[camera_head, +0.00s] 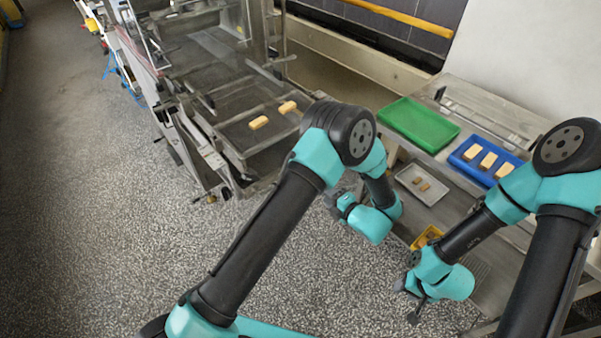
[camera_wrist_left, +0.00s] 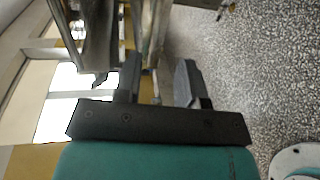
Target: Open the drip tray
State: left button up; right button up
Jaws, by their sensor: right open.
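The enrober (camera_head: 215,75) stands at the upper left with a dark mesh (camera_head: 240,133) at its near end. Two tan bars (camera_head: 258,123) lie on the mesh. I cannot make out the drip tray with certainty; the area under the mesh is dark and partly hidden by my left arm. My left gripper (camera_head: 334,203) is to the right of the enrober's near end, apart from it. In the left wrist view its two dark fingers (camera_wrist_left: 159,82) are spread with nothing between them, close to metal framework. My right gripper (camera_head: 408,300) is open and empty, low beside the bench.
A metal bench at right carries a green tray (camera_head: 412,118) and a blue tray (camera_head: 465,158) with tan bars. A grey tray (camera_head: 408,181) with small brown pieces and a yellow container (camera_head: 424,236) are lower. Speckled floor (camera_head: 120,220) at left is clear.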

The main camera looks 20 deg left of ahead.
pick_arm(q)
jog(key=shift+a, duration=0.1)
jog(key=x, duration=1.7)
jog(key=shift+w+a, duration=0.15)
jog(key=shift+w, duration=0.05)
grip_shut()
